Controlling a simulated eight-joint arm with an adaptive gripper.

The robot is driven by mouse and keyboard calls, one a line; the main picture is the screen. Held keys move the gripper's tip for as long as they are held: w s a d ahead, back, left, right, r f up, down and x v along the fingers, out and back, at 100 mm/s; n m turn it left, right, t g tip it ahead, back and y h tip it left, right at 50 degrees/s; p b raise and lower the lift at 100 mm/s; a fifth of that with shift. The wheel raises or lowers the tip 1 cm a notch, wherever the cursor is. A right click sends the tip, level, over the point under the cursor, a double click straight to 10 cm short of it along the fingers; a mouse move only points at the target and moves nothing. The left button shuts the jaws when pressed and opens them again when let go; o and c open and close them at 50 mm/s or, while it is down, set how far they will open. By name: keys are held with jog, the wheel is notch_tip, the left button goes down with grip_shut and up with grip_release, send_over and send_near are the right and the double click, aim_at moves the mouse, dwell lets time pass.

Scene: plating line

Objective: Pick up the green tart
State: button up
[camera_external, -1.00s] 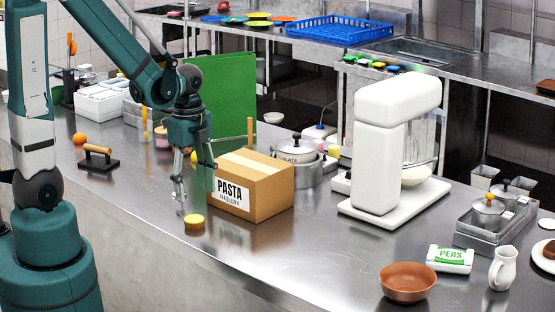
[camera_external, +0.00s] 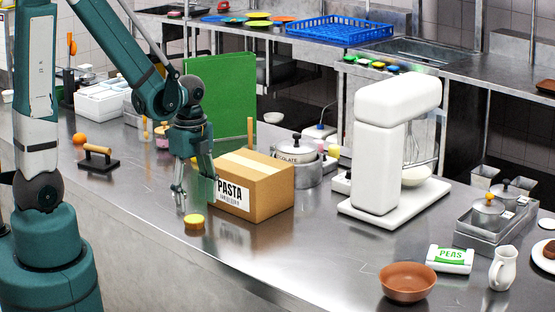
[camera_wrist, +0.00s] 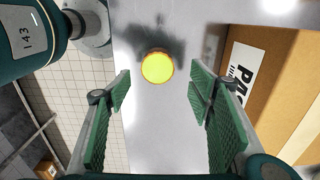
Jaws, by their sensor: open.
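A small round tart (camera_external: 194,222) lies on the steel counter near its front edge, left of the pasta box. It looks yellow-orange in the external view. In the wrist view the tart (camera_wrist: 157,66) has a yellow-green top and a thin orange rim. My gripper (camera_external: 182,196) hangs above and slightly left of it, pointing down. In the wrist view my gripper (camera_wrist: 160,95) is open and empty. The tart shows in line with the gap, just past the fingertips, and looks untouched.
The pasta box (camera_external: 255,186) stands close on the right; it also fills the right of the wrist view (camera_wrist: 265,85). A green board (camera_external: 220,105) stands behind. A wooden-handled tool (camera_external: 98,158) lies left. A white mixer (camera_external: 380,150) stands farther right.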

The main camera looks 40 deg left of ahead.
aim_at(194, 218)
jog(key=shift+f, duration=0.25)
jog(key=shift+s+f, duration=0.2)
jog(key=shift+f, duration=1.35)
jog(key=shift+f+b, duration=0.4)
jog(key=shift+f, duration=0.55)
jog(key=c, duration=0.7)
